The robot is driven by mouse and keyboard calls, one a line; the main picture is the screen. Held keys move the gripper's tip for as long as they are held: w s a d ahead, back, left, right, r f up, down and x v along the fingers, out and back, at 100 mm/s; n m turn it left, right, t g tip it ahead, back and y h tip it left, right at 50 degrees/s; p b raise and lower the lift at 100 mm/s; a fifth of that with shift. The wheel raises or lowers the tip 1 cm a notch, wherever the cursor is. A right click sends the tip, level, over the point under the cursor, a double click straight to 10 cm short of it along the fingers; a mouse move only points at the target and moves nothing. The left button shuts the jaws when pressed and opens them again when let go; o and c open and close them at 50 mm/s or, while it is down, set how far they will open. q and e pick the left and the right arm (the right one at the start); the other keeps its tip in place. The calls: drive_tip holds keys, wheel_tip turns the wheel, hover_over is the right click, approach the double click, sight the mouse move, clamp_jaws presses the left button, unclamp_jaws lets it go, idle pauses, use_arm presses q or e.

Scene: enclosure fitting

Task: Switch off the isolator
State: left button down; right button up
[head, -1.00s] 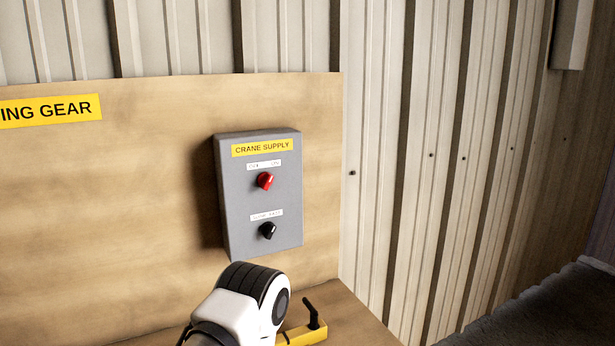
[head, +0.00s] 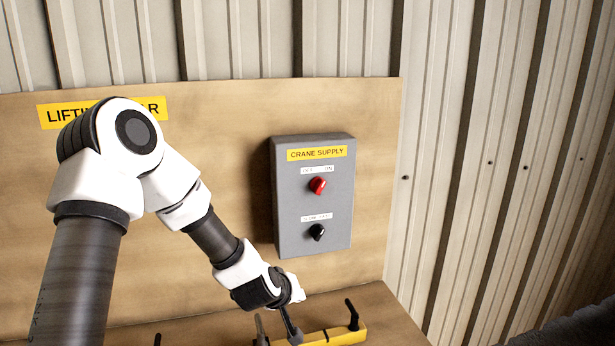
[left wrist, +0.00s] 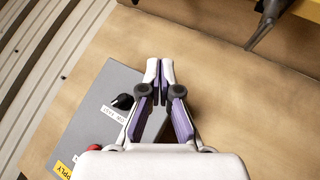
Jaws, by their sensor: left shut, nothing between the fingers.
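The grey CRANE SUPPLY box (head: 340,215) is fixed to the wooden board. Its upper red knob (head: 317,186) sits under an OFF/ON label and appears tilted towards the ON side. A black knob (head: 317,232) sits below it. The left wrist view shows the box (left wrist: 88,98), the black knob (left wrist: 122,101) and a small part of the red knob (left wrist: 93,148). My left gripper (left wrist: 160,66) is shut and empty, in front of the board beside the box. In the head view it is low, below and left of the box. My right gripper is not in view.
A yellow bar (head: 347,336) with a black lever (head: 352,314) lies on the wooden ledge below the box; part of it is hidden. A yellow LIFTING GEAR sign (head: 55,115) is partly behind my arm. Corrugated wall (head: 450,150) stands at right.

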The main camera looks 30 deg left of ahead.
use_arm(q)
drive_tip(key=w+a+r+n+t+p, duration=0.1)
drive_tip(key=w+a+r+n+t, duration=0.2)
drive_tip(key=r, duration=1)
drive_tip(key=a+r+n+t+p, duration=0.1)
drive_tip(key=a+r+n+t, duration=0.3)
drive_tip(key=r, duration=0.8)
drive_tip(key=m+g+b, duration=0.1)
drive_tip(key=g+b, duration=0.1)
drive_tip(key=b, duration=0.2)
approach(314, 187)
drive_tip(key=shift+y, duration=0.4)
drive_tip(key=w+a, duration=0.2)
drive_tip(key=w, duration=0.1)
drive_tip(key=shift+a+f, duration=0.25)
drive_tip(key=shift+a, duration=0.05)
drive_tip(key=shift+w+d+f, duration=0.35)
drive_tip(key=shift+w+d, duration=0.05)
drive_tip(key=shift+w, duration=0.2)
drive_tip(key=shift+w+d+f, duration=0.4)
drive_tip(key=shift+w+d, duration=0.05)
drive_tip(key=shift+w, duration=0.2)
drive_tip(key=shift+w+d+f, duration=0.1)
drive_tip(key=shift+w+d, duration=0.05)
drive_tip(key=shift+d, duration=0.15)
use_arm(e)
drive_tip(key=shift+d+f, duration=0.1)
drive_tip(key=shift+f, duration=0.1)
use_arm(q)
drive_tip(key=shift+a, duration=0.15)
